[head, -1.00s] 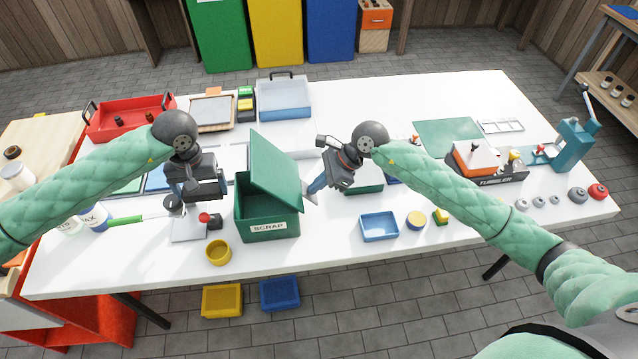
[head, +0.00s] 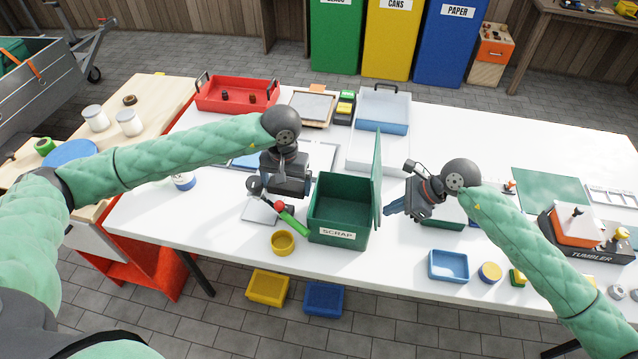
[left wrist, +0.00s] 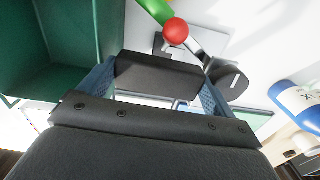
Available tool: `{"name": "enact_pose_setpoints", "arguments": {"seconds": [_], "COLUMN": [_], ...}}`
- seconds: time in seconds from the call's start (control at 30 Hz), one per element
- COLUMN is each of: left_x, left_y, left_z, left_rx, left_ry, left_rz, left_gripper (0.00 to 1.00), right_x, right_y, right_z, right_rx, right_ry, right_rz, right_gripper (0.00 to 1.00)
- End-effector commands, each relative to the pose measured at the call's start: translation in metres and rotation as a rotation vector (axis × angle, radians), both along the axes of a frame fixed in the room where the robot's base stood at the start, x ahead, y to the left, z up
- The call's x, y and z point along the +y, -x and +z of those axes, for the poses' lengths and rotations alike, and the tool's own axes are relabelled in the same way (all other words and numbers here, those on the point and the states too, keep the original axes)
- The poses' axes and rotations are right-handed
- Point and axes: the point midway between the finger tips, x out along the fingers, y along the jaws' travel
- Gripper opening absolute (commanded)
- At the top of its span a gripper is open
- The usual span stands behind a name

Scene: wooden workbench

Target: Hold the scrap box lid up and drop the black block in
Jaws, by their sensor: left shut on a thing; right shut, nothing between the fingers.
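The green scrap box (head: 338,237) stands open on the bench, its inside dark and visible from above. Its lid (head: 377,178) stands about upright along the right side. My left gripper (head: 288,193) is just left of the box, above the bench. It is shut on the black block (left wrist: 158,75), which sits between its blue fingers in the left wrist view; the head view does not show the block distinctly. My right gripper (head: 390,212) is shut and empty, its blue fingertips close to the lid's outer side. I cannot tell if they touch it.
A yellow cup (head: 282,243) stands at the front. A blue tray (head: 448,265) is to the right. A clear-lidded blue bin (head: 382,110) stands behind.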

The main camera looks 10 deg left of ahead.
Motion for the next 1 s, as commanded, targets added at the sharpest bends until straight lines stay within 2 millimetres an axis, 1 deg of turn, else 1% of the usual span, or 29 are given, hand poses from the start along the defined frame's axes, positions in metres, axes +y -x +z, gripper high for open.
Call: {"name": "enact_pose_setpoints", "arguments": {"seconds": [0.13,0.23,0.33,0.4,0.5,0.6,0.73,1.0], "left_x": [-0.027,-0.057,-0.08,-0.094,-0.107,-0.114,-0.116,-0.116], "left_y": [-0.004,-0.004,-0.005,-0.005,-0.003,-0.002,-0.002,-0.002], "left_z": [0.021,0.041,0.062,0.073,0.081,0.085,0.084,0.069], "left_rx": [-0.01,-0.018,-0.029,-0.033,-0.032,-0.03,-0.027,-0.025], "left_ry": [0.013,0.028,0.031,0.029,0.023,0.017,0.014,0.013], "left_rz": [-0.148,-0.315,-0.472,-0.569,-0.674,-0.736,-0.763,-0.761], "left_gripper": [0.66,0.65,0.65,0.57,0.57,0.57,0.57,0.57], "right_x": [0.0,0.001,0.004,0.005,0.004,0.003,0.002,0.001], "right_y": [0.0,0.0,0.0,0.001,0.001,0.001,0.0,0.0], "right_z": [0.002,0.003,0.004,0.004,0.005,0.004,0.004,0.003], "right_rx": [-0.001,-0.001,-0.001,0.0,-0.001,-0.001,-0.001,-0.001], "right_ry": [0.0,-0.002,-0.007,-0.008,-0.007,-0.005,-0.003,-0.002], "right_rz": [-0.001,0.0,0.0,0.001,0.002,0.002,0.001,0.0], "right_gripper": [0.0,0.0,0.0,0.0,0.0,0.0,0.0,0.0]}}
